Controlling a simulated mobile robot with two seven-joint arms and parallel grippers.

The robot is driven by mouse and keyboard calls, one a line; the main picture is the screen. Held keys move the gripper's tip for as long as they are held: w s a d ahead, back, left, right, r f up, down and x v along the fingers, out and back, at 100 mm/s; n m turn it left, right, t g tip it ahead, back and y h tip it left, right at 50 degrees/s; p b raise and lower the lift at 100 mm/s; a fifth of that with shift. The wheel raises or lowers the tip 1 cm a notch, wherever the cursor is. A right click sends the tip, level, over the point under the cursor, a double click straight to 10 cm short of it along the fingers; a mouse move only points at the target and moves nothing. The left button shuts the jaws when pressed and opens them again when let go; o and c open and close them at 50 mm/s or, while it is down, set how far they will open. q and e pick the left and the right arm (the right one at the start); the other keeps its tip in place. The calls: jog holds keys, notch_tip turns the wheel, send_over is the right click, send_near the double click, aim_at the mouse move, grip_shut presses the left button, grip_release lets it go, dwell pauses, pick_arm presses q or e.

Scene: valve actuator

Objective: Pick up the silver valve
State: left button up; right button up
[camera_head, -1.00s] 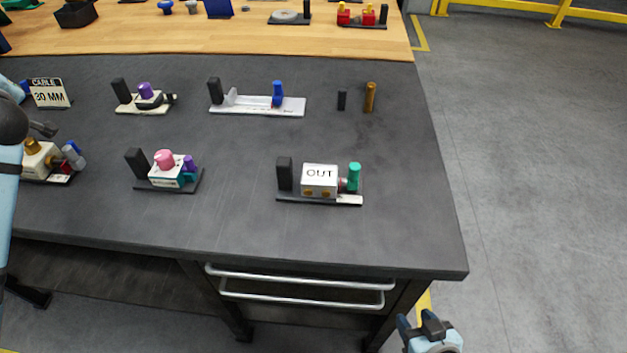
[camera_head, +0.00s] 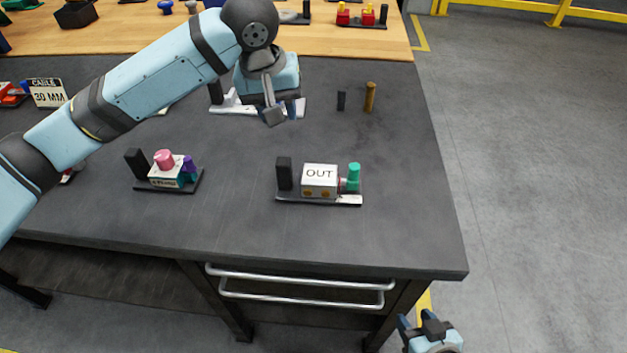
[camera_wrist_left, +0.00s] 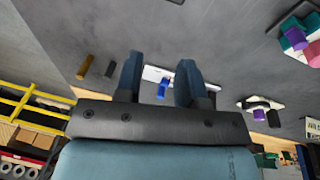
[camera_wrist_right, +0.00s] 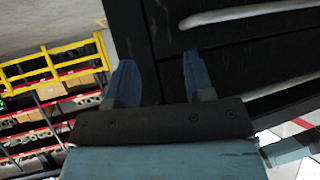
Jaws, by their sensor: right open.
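No part is plainly a silver valve. A pale, silvery plate (camera_head: 228,106) with a black block at one end lies at the table's middle back; my left arm hides part of it. In the left wrist view, this plate (camera_wrist_left: 153,74) and its blue upright part (camera_wrist_left: 162,90) show between the fingers of my left gripper (camera_wrist_left: 158,66). That gripper is open and empty, above and apart from the plate; in the head view it is over the plate's right part (camera_head: 280,114). My right gripper (camera_head: 421,322) is open and empty, low beyond the table's front edge.
A white OUT block (camera_head: 320,175) with a green knob stands at front right, a pink-knobbed assembly (camera_head: 164,170) at front left. A black peg (camera_head: 341,100) and a brown peg (camera_head: 370,97) stand at right. The dark table (camera_head: 400,200) is clear between them.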

aim_at(283, 159)
pick_arm(q)
jog(key=s, duration=0.1)
jog(key=g+y, duration=0.1)
jog(key=s+m, duration=0.1)
jog(key=shift+s+d+f+g, duration=0.25)
jog(key=shift+s+d+g, duration=0.1)
jog(key=shift+g, duration=0.05)
notch_tip(283, 159, down, 12)
jog(key=shift+s, duration=0.1)
jog(key=shift+r, duration=0.1)
grip_shut()
